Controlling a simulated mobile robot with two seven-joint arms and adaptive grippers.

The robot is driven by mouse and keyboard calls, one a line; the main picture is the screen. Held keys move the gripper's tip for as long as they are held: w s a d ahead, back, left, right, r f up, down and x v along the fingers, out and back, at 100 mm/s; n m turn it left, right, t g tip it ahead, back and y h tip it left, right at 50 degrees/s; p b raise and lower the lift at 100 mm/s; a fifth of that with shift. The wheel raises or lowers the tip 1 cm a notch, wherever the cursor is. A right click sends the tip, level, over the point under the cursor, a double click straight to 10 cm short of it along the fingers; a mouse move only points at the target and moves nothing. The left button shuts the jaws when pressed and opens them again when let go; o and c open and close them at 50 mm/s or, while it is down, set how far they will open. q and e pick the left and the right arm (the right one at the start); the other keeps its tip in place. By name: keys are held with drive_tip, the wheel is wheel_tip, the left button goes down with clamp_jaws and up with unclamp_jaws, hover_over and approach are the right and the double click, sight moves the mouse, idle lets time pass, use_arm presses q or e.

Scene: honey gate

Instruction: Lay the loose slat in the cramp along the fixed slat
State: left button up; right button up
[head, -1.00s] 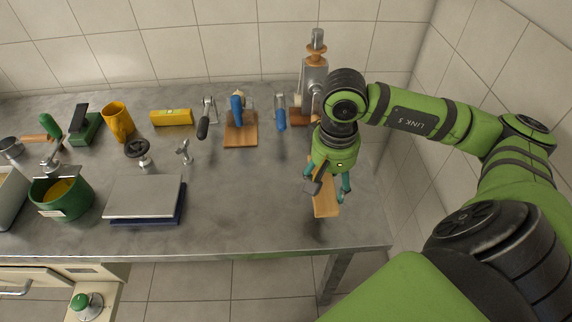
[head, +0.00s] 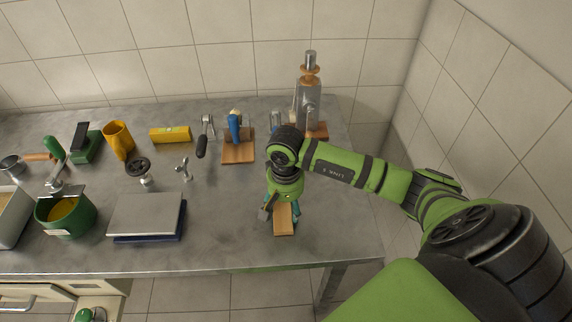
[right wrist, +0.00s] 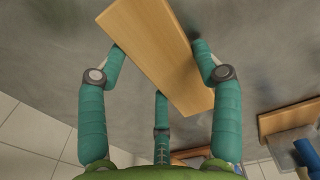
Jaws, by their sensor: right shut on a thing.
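The loose slat (head: 284,221) is a flat, light-brown wooden piece. My right gripper (head: 282,212) is shut on it near the front right of the bench. In the right wrist view the slat (right wrist: 158,55) lies between the teal fingers, and its long sides run diagonally. I cannot tell whether it touches the bench. A blue-handled clamp (head: 234,128) stands on a wooden base (head: 238,154) behind and to the left of the gripper; it may be the cramp. I cannot make out the fixed slat. My left gripper is not in view.
A metal device (head: 309,103) stands at the back right, partly behind my arm. The bench between scale and gripper is clear.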

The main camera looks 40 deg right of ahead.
drive_tip(key=shift+f, duration=0.15)
drive_tip(key=o, duration=1.3)
drive_tip(key=shift+c, duration=0.2)
